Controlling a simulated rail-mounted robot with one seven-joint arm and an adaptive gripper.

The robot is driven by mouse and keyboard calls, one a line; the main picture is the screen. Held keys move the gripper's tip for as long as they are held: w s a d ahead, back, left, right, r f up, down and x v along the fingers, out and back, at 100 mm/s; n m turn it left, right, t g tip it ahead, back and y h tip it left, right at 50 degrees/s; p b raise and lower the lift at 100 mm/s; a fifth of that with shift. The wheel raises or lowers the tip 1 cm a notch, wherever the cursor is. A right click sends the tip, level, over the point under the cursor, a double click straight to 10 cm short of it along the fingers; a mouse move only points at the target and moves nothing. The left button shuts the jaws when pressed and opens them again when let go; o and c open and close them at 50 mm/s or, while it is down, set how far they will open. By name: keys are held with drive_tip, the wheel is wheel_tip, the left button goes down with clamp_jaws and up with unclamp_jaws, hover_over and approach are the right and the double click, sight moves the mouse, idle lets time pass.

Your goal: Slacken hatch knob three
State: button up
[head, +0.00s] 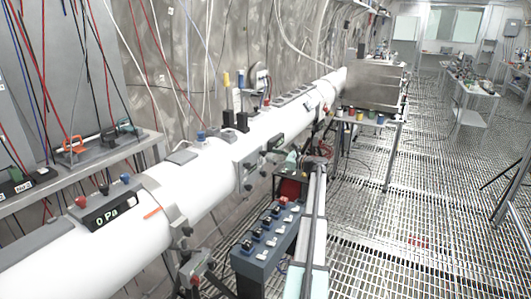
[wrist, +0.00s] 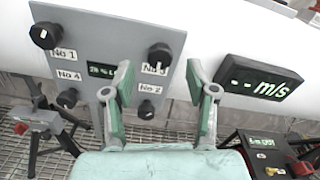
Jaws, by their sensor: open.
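In the wrist view a grey hatch panel (wrist: 88,30) on the white pipe carries black knobs at its corners, with small labels. Knob three (wrist: 160,55) is at the upper right, with its "No 3" label (wrist: 154,69) just below it. Knob one (wrist: 44,36) is at the upper left, knob four (wrist: 67,100) at the lower left and knob two (wrist: 146,109) at the lower right. My gripper (wrist: 160,80) is open and empty, its green-padded fingers spread on either side of knob three in the picture. I see no contact; the depth gap is unclear.
A small display (wrist: 101,71) sits mid-panel, partly behind the left finger. An "m/s" display (wrist: 259,84) is on the pipe at right. In the head view a dark box with a row of switches (head: 264,243) stands beside the pipe (head: 215,165); grating floor (head: 400,240) lies open at right.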

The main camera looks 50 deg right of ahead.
sight(266, 154)
drive_tip(key=shift+w+a+p, duration=0.15)
drive_tip(key=shift+w+p, duration=0.1)
drive_tip(key=shift+w, duration=0.9)
drive_tip(key=shift+w+a+p, duration=0.15)
drive_tip(key=shift+w+p, duration=0.05)
drive_tip(key=shift+w, duration=0.9)
clamp_jaws()
